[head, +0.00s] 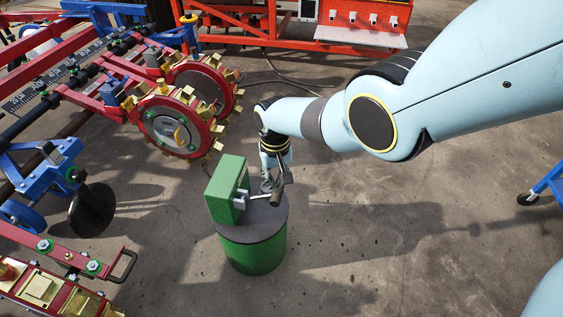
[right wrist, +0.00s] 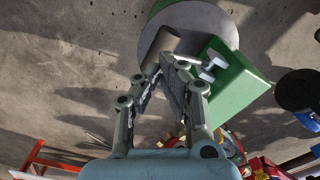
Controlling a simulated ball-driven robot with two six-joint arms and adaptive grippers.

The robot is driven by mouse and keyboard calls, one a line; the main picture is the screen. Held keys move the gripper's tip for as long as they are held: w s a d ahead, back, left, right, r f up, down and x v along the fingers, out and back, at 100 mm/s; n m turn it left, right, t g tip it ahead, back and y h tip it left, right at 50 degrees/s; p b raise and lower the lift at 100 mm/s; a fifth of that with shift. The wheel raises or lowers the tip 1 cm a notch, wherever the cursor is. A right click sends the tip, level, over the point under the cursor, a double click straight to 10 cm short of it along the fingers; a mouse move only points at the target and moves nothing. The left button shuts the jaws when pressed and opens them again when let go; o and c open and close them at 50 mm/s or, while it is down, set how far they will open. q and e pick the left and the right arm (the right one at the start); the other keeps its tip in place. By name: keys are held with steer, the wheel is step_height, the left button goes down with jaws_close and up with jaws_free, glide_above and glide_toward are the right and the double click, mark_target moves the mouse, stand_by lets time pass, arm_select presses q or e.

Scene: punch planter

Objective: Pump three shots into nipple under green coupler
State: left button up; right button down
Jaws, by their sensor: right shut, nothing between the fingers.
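A green drum (head: 253,255) with a grey lid stands on the floor in the middle of the head view. A green box (head: 228,190) with small pale fittings stands on the lid; it also shows in the right wrist view (right wrist: 236,90). A dark grey cylindrical bar (head: 279,188), possibly a pump handle, is beside the box; it also shows in the right wrist view (right wrist: 159,44). My right gripper (right wrist: 172,60) is shut and empty, its fingertips close to the bar's end; I cannot tell whether they touch. I cannot single out a green coupler or a nipple. My left gripper is out of view.
The red planter frame with spiked wheels (head: 172,128) is at the left. A blue bracket with a black disc (head: 92,210) and a red bar with a black handle (head: 122,266) are nearer. An orange frame (head: 340,35) is behind. The floor right of the drum is clear.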

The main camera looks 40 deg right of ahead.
stand_by(0.3)
step_height(320, 180, up, 6)
steer(key=p, duration=0.5)
